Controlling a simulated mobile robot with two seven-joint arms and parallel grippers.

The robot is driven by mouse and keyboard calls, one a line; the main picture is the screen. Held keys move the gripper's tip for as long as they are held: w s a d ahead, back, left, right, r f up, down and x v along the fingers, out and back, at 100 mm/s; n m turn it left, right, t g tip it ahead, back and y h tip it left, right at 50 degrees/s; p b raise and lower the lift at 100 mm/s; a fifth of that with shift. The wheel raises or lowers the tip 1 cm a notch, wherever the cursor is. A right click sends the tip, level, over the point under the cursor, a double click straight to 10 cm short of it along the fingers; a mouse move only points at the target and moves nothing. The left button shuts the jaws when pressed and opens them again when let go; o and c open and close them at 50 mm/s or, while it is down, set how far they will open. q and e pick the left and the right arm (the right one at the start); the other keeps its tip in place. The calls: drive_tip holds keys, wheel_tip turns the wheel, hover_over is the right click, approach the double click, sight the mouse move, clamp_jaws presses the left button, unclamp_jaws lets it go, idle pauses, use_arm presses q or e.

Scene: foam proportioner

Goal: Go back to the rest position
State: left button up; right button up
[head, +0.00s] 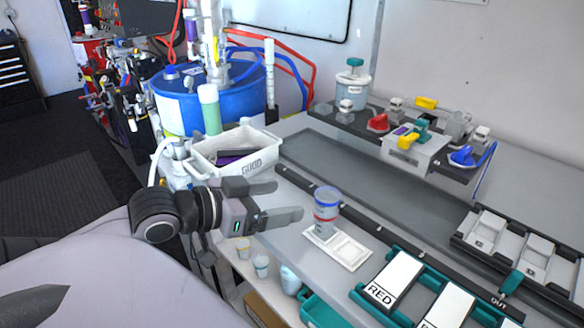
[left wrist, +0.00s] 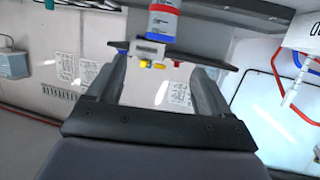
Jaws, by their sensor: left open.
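My left gripper (head: 284,202) is in the middle of the head view, its two fingers apart and nothing between them. It points right, toward a clear container with a blue rim and red band (head: 326,208) that stands upright on a white tray (head: 338,250). The fingertips are a little left of the container and appear apart from it. In the left wrist view the open fingers (left wrist: 158,80) frame the lower part of the picture, and the container (left wrist: 164,22) shows beyond them at the top. My right gripper is not in view.
A white bin marked GOOD (head: 262,164) stands behind the gripper, near a blue drum (head: 190,106). Teal-framed plates, one marked RED (head: 394,278), lie at the front right. A shelf with small coloured fixtures (head: 345,124) is at the back. Grey bench surface (head: 350,172) between them is clear.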

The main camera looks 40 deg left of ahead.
use_arm(q)
drive_tip(key=s+d+f+n+g+y, duration=0.1)
drive_tip(key=s+f+g, duration=0.2)
drive_tip(key=f, duration=0.4)
drive_tip(key=s+d+f+g+y, duration=0.2)
drive_tip(key=s+f, duration=0.1)
drive_tip(key=f, duration=0.4)
drive_tip(key=s+d+f+g, duration=0.5)
drive_tip(key=s+d+f, duration=0.2)
drive_tip(key=s, duration=0.1)
drive_tip(key=w+d+f+t+h, duration=0.1)
drive_tip(key=w+d+f+t, duration=0.1)
drive_tip(key=w+f+t, duration=0.4)
drive_tip(key=shift+w+d+f, duration=0.3)
drive_tip(key=shift+d+f, duration=0.05)
drive_tip(key=shift+f, duration=1.05)
